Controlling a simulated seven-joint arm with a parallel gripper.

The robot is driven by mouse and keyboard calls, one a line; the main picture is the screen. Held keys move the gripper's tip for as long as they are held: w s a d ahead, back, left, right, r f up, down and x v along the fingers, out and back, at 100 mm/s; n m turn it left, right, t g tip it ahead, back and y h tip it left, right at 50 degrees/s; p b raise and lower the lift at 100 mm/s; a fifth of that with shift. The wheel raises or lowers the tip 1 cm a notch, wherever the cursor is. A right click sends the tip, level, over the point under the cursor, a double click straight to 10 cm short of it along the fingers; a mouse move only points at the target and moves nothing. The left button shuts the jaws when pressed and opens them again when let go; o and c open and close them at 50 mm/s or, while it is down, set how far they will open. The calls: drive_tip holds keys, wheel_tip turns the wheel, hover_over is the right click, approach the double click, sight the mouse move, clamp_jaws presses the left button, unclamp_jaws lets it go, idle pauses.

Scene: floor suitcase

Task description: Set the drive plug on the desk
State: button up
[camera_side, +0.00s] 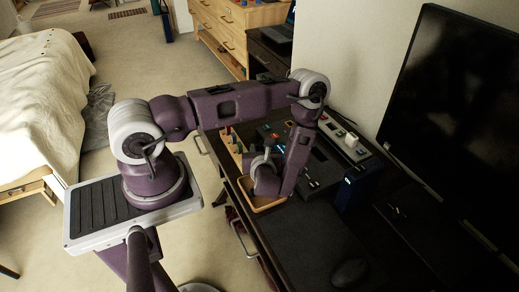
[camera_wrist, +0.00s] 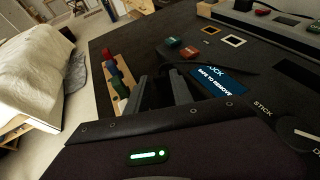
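My gripper (camera_wrist: 163,92) shows in the wrist view as two dark fingers with a gap between them, and I see nothing held there. In the side view my gripper (camera_side: 262,160) is low over the dark desk (camera_side: 300,228), its fingertips partly hidden. A blue panel (camera_wrist: 220,82) reading "SAFE TO REMOVE" lies just right of the fingers, with a "STICK" label farther right. I cannot tell which item is the drive plug; none is clearly recognisable.
A wooden rack (camera_wrist: 118,78) with coloured pegs stands left of my fingers, at the desk edge. A wooden tray (camera_side: 268,207), a power strip (camera_side: 345,140), a mouse (camera_side: 349,272) and a large monitor (camera_side: 455,120) are around. The front desk is mostly clear.

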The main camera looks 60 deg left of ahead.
drive_tip(key=shift+r, duration=0.15)
drive_tip(key=v, duration=1.1)
drive_tip(key=shift+s+d+r, duration=0.15)
drive_tip(key=shift+d+r, duration=0.05)
drive_tip(key=shift+d, duration=0.1)
drive_tip(key=s+a+r+n+g+h, duration=0.1)
drive_tip(key=s+r+n+g, duration=0.4)
drive_tip(key=r, duration=0.5)
drive_tip(key=s+a+r+n+g+h, duration=0.1)
drive_tip(key=s+r+n+g, duration=0.1)
drive_tip(key=r+n, duration=0.65)
drive_tip(key=s+d+r+n+t+h, duration=0.5)
drive_tip(key=d+r+n+t+h, duration=0.2)
drive_tip(key=d+r, duration=0.5)
drive_tip(key=d+n+h, duration=0.1)
drive_tip(key=n+h, duration=0.1)
drive_tip(key=h, duration=0.1)
drive_tip(key=shift+s+d+t+h, duration=0.15)
drive_tip(key=shift+t+h, duration=0.15)
